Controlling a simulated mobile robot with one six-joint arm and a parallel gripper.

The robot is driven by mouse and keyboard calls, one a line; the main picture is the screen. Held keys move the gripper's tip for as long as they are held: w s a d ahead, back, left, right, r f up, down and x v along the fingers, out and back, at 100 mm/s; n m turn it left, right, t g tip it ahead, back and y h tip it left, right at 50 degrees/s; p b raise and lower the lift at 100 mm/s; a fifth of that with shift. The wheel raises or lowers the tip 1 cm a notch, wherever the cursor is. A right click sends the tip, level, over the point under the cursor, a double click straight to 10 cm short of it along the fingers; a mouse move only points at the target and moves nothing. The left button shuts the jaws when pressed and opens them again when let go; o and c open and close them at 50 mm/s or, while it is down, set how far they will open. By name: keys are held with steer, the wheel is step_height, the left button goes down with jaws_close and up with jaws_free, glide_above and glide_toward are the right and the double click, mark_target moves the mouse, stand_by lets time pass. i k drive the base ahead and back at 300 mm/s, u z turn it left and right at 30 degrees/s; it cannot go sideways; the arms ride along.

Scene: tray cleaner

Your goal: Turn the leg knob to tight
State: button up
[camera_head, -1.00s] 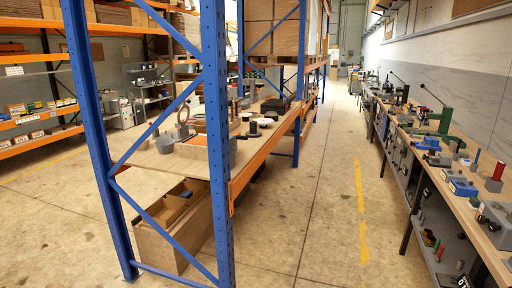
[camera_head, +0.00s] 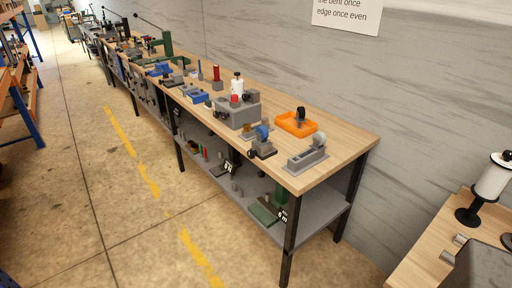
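The leg knob is not something I can make out in the head view. A long workbench (camera_head: 345,142) with a wooden top and dark legs runs from the middle right to the far upper left. On its near end stand a grey box-shaped device (camera_head: 238,112), an orange tray (camera_head: 296,124) with a dark round item in it, a small device with a blue part (camera_head: 262,142) and a grey holder with a pale wheel (camera_head: 308,154). Which of these, if any, carries the knob is too small to tell. My gripper is not in view.
A second wooden table (camera_head: 424,248) at the lower right holds a white roll on a black stand (camera_head: 486,190) and a dark grey block. The bench's lower shelf (camera_head: 250,197) holds several items.

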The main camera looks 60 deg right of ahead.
mark_target(251, 154)
steer(key=z, duration=4.75)
steer(key=i, duration=0.1)
steer(key=u, duration=2.9)
steer(key=k, duration=0.95)
steer(key=u, duration=0.1)
steer(key=i, duration=0.75)
steer(key=u, duration=0.05)
